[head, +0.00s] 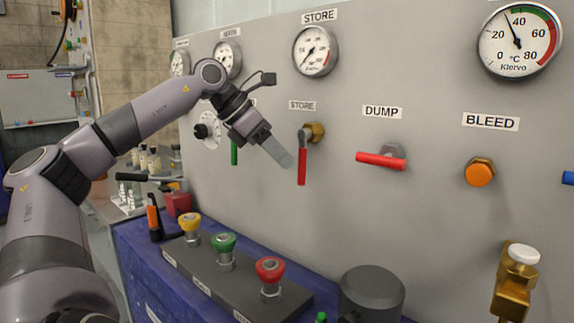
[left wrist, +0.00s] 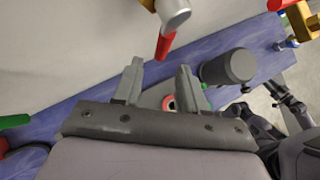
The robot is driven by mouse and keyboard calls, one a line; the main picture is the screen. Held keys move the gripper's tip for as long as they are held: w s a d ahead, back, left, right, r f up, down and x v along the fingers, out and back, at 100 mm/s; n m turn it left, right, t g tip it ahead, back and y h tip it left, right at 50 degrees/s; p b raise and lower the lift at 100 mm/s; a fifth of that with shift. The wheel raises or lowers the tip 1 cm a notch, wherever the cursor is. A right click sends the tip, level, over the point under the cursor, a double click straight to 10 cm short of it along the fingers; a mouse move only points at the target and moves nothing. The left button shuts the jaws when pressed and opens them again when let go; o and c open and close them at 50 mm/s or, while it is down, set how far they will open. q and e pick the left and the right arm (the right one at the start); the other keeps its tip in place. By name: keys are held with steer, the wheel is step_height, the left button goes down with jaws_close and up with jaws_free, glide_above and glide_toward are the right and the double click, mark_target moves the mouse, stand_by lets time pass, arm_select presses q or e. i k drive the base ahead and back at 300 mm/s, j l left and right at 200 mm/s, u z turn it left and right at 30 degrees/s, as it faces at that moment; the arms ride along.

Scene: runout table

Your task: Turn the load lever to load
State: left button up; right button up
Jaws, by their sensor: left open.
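No plate reading LOAD is readable. A lever with a green handle (head: 234,153) hangs down on the grey panel, its upper part and its label mostly hidden behind my left gripper (head: 284,158). A green handle also shows at the left edge of the left wrist view (left wrist: 15,121). My left gripper is open and empty, in front of the panel between the green handle and the red STORE lever (head: 301,166). The STORE lever points down from a brass valve. In the left wrist view a red handle (left wrist: 165,45) shows beyond the gap between my fingers (left wrist: 158,82), apart from them.
The red DUMP lever (head: 381,160) lies sideways; the orange BLEED knob (head: 480,173) is further right. Gauges line the panel top. Below, a blue bench (head: 134,241) carries a box (head: 215,262) with yellow, green and red buttons, and a grey cylinder (head: 371,292). Dark arm parts show right in the wrist view.

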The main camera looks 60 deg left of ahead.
mark_target(234, 148)
steer(key=k+j, duration=0.25)
steer(key=k, duration=0.2)
steer(key=k+j, duration=0.25)
steer(key=k, duration=0.25)
